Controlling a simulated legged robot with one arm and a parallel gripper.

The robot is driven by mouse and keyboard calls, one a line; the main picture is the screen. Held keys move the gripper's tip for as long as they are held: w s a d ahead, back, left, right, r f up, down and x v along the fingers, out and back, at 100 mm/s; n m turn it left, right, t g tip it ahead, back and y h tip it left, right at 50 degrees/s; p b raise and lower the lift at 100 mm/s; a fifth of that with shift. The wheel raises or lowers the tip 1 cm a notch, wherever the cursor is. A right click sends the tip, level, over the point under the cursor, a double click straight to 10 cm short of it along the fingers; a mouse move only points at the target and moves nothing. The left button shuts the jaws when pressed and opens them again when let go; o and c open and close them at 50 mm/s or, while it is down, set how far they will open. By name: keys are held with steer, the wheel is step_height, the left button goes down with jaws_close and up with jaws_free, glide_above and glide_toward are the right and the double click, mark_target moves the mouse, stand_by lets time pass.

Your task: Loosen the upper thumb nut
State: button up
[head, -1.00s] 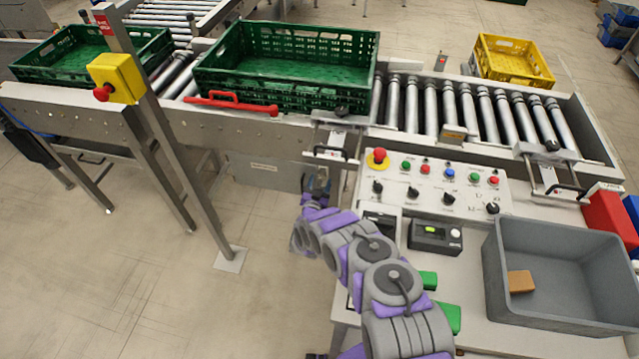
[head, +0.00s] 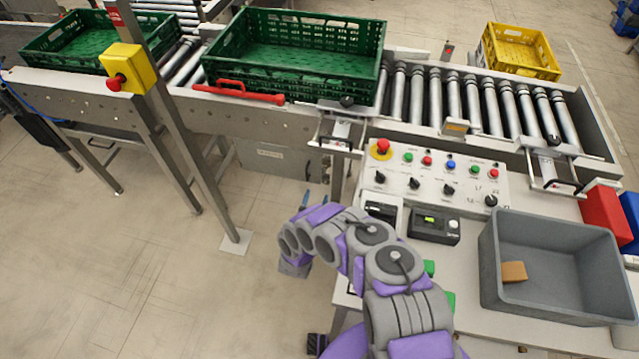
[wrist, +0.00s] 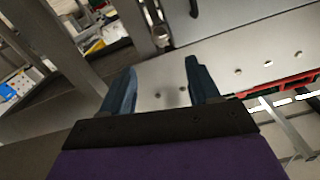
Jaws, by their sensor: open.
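My gripper (wrist: 162,68) is open and empty in the wrist view, its two blue fingers apart. Behind them is the steel side panel (wrist: 225,65) of the conveyor, with several small holes. In the head view the blue fingertips (head: 310,201) barely show beyond my bent arm, below the left bracket (head: 338,135) on the conveyor's front side. A black knob (head: 347,101) tops that bracket, and another black knob (head: 553,139) tops the right bracket. I cannot make out a thumb nut clearly, nor tell which knob, if any, is the upper one. Nothing touches the fingers.
A green crate (head: 290,88) stands on the rollers behind a red handle (head: 238,93). The control panel (head: 435,187) and a grey bin (head: 490,265) are right of my arm. A steel post (head: 190,150) with a yellow stop box stands left. Open floor lies between post and arm.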

steer(key=shift+s+a+f, duration=0.1)
steer(key=shift+s+a, duration=0.1)
steer(key=shift+s, duration=0.8)
steer(key=shift+s+a, duration=0.2)
steer(key=shift+s, duration=0.8)
